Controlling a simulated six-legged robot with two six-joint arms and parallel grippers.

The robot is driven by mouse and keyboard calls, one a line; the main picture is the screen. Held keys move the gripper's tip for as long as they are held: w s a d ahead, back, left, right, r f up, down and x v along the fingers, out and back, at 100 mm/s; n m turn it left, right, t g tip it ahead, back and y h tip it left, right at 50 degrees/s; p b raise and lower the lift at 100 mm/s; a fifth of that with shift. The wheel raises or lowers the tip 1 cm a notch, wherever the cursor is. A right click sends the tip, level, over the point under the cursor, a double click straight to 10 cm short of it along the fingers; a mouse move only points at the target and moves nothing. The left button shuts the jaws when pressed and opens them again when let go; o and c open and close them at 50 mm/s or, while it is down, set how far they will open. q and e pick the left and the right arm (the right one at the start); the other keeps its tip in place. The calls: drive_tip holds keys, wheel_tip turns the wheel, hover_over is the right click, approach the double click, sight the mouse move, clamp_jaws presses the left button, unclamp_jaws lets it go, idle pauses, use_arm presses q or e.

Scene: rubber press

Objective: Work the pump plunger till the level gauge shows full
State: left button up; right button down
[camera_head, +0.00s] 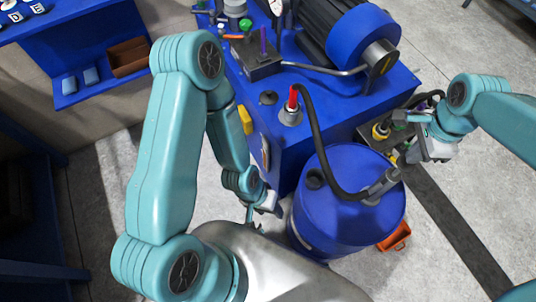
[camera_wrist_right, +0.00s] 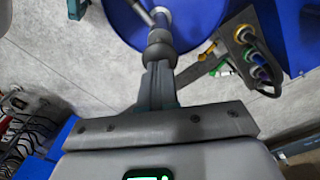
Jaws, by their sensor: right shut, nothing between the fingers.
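The blue drum (camera_head: 345,205) stands beside the blue machine, with a grey pump on its lid. The pump plunger (camera_head: 384,184) rises at the right of the lid; its grey shaft and knob also show in the right wrist view (camera_wrist_right: 158,36). My right gripper (camera_head: 408,158) is shut and empty, just above and right of the plunger top. In the right wrist view its closed fingers (camera_wrist_right: 158,82) point at the knob; I cannot tell whether they touch. My left gripper (camera_head: 266,203) is low, left of the drum, its fingers unclear. A narrow gauge-like strip (camera_head: 265,152) on the machine's side is too small to read.
A black hose (camera_head: 318,135) arches from a red-handled fitting (camera_head: 292,101) on the machine to the drum pump. A connector panel (camera_head: 380,135) sits close behind my right gripper. An orange bin (camera_head: 396,237) lies right of the drum.

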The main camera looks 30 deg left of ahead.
sight(405, 165)
drive_tip(key=shift+f+b, duration=2.75)
drive_tip(key=shift+f, duration=0.55)
drive_tip(key=shift+r+p, duration=2.35)
drive_tip(key=shift+r, duration=0.95)
wheel_tip(405, 165, up, 6)
drive_tip(key=p, duration=0.4)
